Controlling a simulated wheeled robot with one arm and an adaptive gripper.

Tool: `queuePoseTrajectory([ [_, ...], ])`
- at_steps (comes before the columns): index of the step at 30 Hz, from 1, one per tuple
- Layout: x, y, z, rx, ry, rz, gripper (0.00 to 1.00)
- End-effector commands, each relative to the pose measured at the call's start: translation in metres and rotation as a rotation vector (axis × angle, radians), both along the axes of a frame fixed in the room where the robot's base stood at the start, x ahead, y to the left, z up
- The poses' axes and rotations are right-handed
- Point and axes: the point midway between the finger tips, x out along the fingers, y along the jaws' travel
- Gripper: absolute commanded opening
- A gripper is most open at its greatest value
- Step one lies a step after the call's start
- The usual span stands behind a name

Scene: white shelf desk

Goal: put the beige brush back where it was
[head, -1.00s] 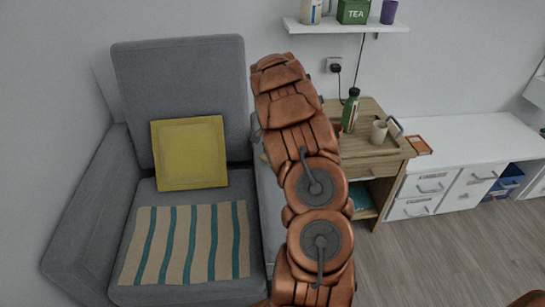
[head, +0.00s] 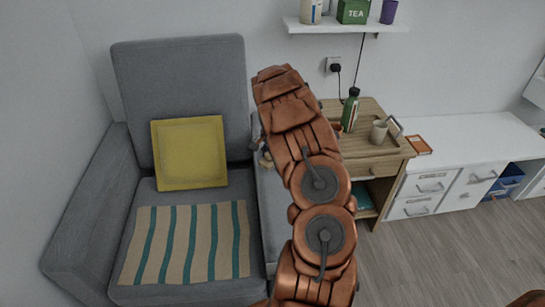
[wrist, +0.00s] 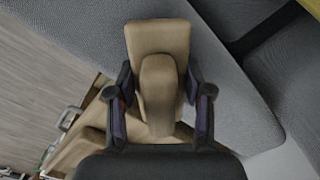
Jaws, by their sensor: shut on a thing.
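The beige brush (wrist: 158,38) is between the two fingers of my gripper (wrist: 160,88) in the wrist view. My gripper is shut on it, one dark finger on each side, with the wide block end pointing away from my palm. In the head view my arm hides most of the gripper. A small beige part of the brush (head: 266,159) shows at the left edge of my arm, in front of the armchair's right armrest and left of the wooden side table (head: 375,150).
The grey armchair (head: 180,85) holds a yellow cushion (head: 189,153) and a striped cloth (head: 185,243). A green bottle (head: 350,110) and a mug (head: 379,132) stand on the side table. A white low cabinet (head: 470,140) is at right. A wall shelf (head: 345,27) hangs above.

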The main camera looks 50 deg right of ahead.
Motion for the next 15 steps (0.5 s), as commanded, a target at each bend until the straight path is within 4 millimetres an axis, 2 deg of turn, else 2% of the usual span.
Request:
queuePoseTrajectory([
  [1,0.0001,0.0002,-0.0005,0.0,0.0,0.0,0.54],
  [7,0.0001,0.0002,-0.0001,0.0,0.0,0.0,0.74],
  [15,0.0,0.0002,0.0,0.0,0.0,0.001,0.76],
])
